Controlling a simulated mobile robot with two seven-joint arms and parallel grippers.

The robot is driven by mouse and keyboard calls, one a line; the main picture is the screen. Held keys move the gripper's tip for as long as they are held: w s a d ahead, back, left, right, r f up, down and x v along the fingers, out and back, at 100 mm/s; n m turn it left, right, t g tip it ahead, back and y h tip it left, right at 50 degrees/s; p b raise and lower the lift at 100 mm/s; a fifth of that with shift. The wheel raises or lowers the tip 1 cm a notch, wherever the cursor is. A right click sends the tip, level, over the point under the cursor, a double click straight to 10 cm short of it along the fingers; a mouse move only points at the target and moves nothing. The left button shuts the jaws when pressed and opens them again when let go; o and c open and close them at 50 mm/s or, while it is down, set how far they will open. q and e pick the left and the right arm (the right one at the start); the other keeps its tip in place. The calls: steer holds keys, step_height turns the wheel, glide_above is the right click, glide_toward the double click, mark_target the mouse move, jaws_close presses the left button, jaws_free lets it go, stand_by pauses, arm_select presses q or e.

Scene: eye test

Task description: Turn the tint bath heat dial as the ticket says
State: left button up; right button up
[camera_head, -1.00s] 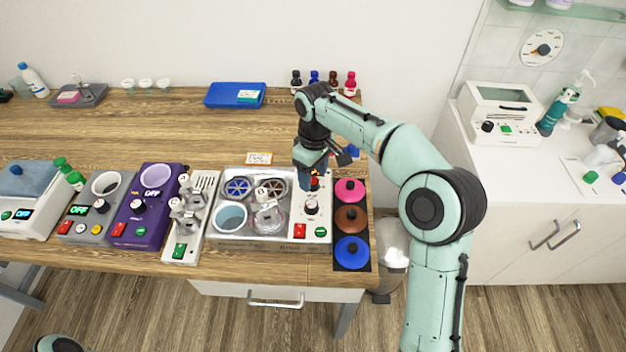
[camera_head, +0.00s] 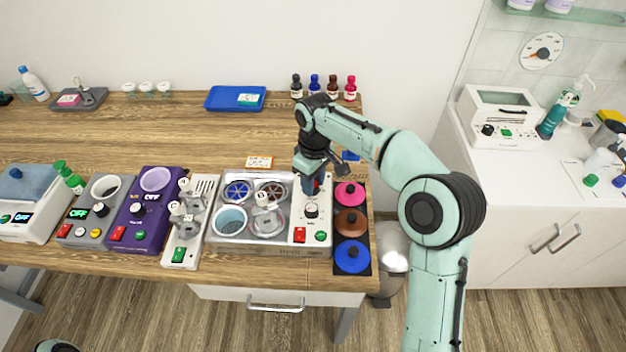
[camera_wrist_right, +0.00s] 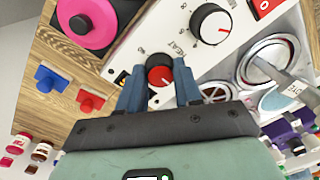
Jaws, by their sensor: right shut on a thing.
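The tint bath (camera_head: 262,243) is a steel tray with round wells and a pale control panel at its right end. Its red heat dial (camera_wrist_right: 160,76), beside the word HEAT, sits between the fingers of my right gripper (camera_wrist_right: 159,71), which is shut on it. In the head view the right gripper (camera_head: 311,186) reaches down to the panel and mostly hides this dial. A black dial with a white face (camera_head: 311,210) is nearer the front edge. A small orange-edged card (camera_head: 259,162), perhaps the ticket, stands behind the bath; its writing is too small to read. My left gripper is out of view.
Pink, brown and blue lids (camera_head: 351,222) stand close to the right of the bath. A silver device with knobs (camera_head: 190,220) and a purple heater (camera_head: 146,210) stand to its left. Small bottles (camera_head: 332,85) line the back. The table behind the bath is mostly clear.

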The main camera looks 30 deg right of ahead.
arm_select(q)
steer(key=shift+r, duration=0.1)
arm_select(e)
steer(key=shift+r, duration=0.1)
steer(key=m+p, duration=0.1)
steer(key=m, duration=0.4)
steer(key=m+p, duration=0.1)
steer(key=m, duration=1.1)
steer(key=shift+m+t, duration=0.3)
steer(key=shift+m, duration=0.1)
arm_select(q)
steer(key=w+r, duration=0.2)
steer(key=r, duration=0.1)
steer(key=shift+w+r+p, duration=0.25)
steer(key=shift+p, duration=0.15)
arm_select(e)
steer(key=m, duration=0.5)
steer(key=shift+s+m, duration=0.1)
steer(key=shift+m, duration=0.3)
steer(key=o, duration=1)
steer(key=shift+o, duration=0.2)
